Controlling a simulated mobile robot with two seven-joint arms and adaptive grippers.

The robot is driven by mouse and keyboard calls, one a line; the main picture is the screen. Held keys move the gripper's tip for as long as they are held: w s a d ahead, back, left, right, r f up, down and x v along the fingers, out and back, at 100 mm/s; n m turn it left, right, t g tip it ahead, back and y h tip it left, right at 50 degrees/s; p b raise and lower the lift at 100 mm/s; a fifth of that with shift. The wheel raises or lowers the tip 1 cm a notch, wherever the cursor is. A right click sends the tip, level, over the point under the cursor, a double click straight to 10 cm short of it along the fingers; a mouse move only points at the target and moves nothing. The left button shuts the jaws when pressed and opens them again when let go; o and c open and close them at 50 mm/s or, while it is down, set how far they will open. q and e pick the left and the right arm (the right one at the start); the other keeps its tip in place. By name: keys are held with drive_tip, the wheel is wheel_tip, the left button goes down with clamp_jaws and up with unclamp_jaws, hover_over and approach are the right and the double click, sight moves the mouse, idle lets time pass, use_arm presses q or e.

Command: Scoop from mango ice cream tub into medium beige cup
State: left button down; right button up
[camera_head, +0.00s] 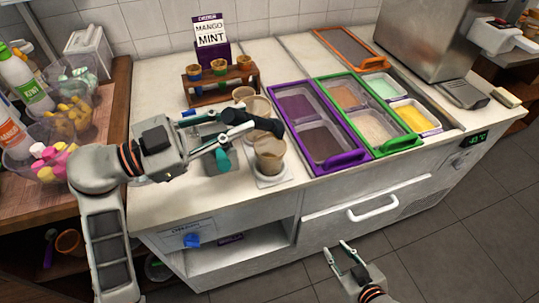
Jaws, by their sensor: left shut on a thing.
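A beige cup (270,160) stands upright on a white square pad near the counter's front edge. Two more beige cups (258,107) stand behind it, partly hidden; I cannot tell their sizes apart surely. My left gripper (238,133) is left of the front cup, shut on a dark-handled tool (265,125), which looks like a scoop; its head is not clear. My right gripper (337,247) is open and empty, low in front of the counter.
A wooden cone rack (221,90) and a purple mango-mint sign stand at the back. Toppings and bottles crowd the left wooden table.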

use_arm(q)
wheel_tip(320, 180, up, 3)
drive_tip(key=p, duration=0.3)
drive_tip(key=shift+r, duration=0.15)
drive_tip(key=shift+r+p, duration=0.35)
drive_tip(key=shift+r, duration=0.8)
